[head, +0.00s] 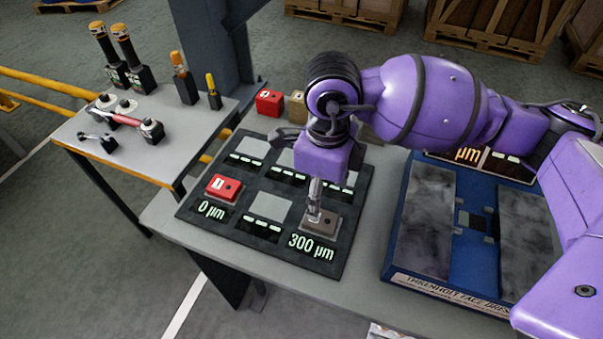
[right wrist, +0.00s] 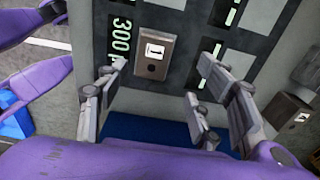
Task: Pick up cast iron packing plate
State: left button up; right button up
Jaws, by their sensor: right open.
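The cast iron packing plate appears to be the small grey-brown block (head: 322,224) at the near right corner of the dark mat (head: 232,232), beside the glowing "300 µm" label. In the right wrist view the block (right wrist: 153,66) shows a white "1" tag and a dark round hole. My right gripper (head: 315,214) points down over the block and hides part of it in the head view. Whether a finger touches the block cannot be told. My left gripper is not in view.
A red block (head: 224,188) sits at "0 µm" on the mat. Another red block (head: 269,102) and a tan block (head: 297,104) stand behind it. A blue fixture (head: 397,248) lies to the right. A side table (head: 170,137) holds several tools.

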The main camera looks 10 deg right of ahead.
aim_at(321, 219)
jog(key=f, duration=0.1)
jog(key=s+f, duration=0.1)
jog(key=shift+s+f, duration=0.25)
jog(key=shift+f, duration=0.15)
notch_tip(321, 219, down, 4)
jog(key=shift+f+p, duration=0.25)
jog(key=shift+p, duration=0.05)
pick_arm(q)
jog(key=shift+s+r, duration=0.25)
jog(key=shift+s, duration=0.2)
pick_arm(e)
jog(key=shift+w+r, duration=0.1)
grip_shut()
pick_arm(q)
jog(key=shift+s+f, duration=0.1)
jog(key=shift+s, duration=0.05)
